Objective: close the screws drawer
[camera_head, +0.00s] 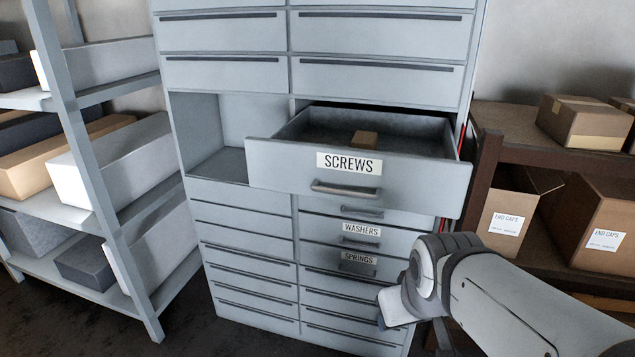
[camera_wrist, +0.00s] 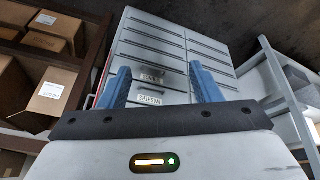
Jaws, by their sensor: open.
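The screws drawer (camera_head: 361,175) is pulled well out of the grey cabinet (camera_head: 225,75), its front carrying a SCREWS label and a bar handle (camera_head: 345,188). A small brown box (camera_head: 364,139) lies inside it. My gripper (camera_head: 382,320) is low in front of the cabinet, below and right of the drawer, apart from it; its fingers are mostly hidden in the head view. In the upside-down wrist view, its two blue fingers (camera_wrist: 161,84) are spread with nothing between them, facing the cabinet front (camera_wrist: 165,50). The screws drawer is not clearly visible there.
Washers (camera_head: 361,230) and springs (camera_head: 358,259) drawers sit below, seemingly shut. An empty open compartment (camera_head: 216,165) is left of the screws drawer.

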